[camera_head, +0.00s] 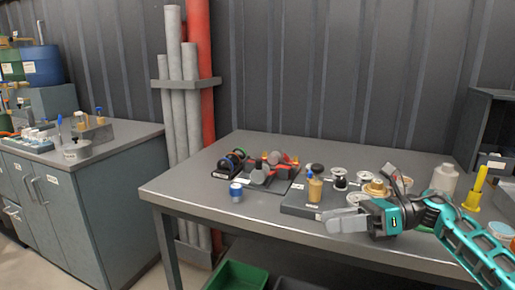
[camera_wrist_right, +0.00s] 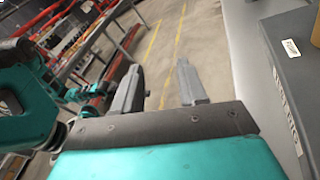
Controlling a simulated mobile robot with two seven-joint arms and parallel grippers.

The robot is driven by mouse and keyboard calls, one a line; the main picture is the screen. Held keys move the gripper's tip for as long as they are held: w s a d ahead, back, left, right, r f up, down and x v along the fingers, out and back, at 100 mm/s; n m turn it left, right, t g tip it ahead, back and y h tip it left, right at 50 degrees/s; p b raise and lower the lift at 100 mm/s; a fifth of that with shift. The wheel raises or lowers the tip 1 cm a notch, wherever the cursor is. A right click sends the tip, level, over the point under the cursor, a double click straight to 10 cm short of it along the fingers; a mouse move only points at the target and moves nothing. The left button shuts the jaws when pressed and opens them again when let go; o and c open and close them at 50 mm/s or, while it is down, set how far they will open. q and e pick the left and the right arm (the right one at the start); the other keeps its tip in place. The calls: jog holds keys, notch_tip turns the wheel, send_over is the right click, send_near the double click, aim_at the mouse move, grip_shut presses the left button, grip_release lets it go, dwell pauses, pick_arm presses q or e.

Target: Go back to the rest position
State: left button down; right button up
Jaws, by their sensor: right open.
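My right gripper (camera_head: 338,221) reaches in from the right in the head view, low over the front of the grey table (camera_head: 185,192). Its two grey fingers also show in the right wrist view (camera_wrist_right: 158,84), apart with nothing between them. They point away from the table toward open floor. A raised grey board (camera_head: 299,200) with metal and brass fittings lies just behind and left of the fingers. My left gripper does not show in the head view.
A small blue-and-silver cylinder (camera_head: 236,192) stands left of the board. A black stand with red and grey parts (camera_head: 262,172) is behind it. A white bottle (camera_head: 444,179) and yellow piece (camera_head: 475,188) stand at right. A green bin (camera_head: 237,275) is below the table.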

jog(key=s+a+f+m+t+y+p, duration=0.25)
jog(key=a+m+t, duration=0.35)
jog(key=m, duration=0.5)
pick_arm(q)
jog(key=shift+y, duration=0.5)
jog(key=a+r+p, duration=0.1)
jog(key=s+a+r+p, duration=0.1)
jog(key=p, duration=0.1)
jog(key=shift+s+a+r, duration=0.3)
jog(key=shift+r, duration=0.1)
pick_arm(e)
jog(key=s+d+f+m+t+h, duration=0.2)
jog(key=s+f+m+h, duration=0.6)
jog(key=m, duration=0.9)
jog(key=s+d+f+m+t+h, duration=0.2)
jog(key=s+d+f+m+h, duration=0.4)
jog(key=m, duration=1.2)
jog(key=s+f+h, duration=0.3)
jog(key=s+f, duration=0.3)
jog(key=f, duration=0.1)
jog(key=shift+f+m, duration=0.3)
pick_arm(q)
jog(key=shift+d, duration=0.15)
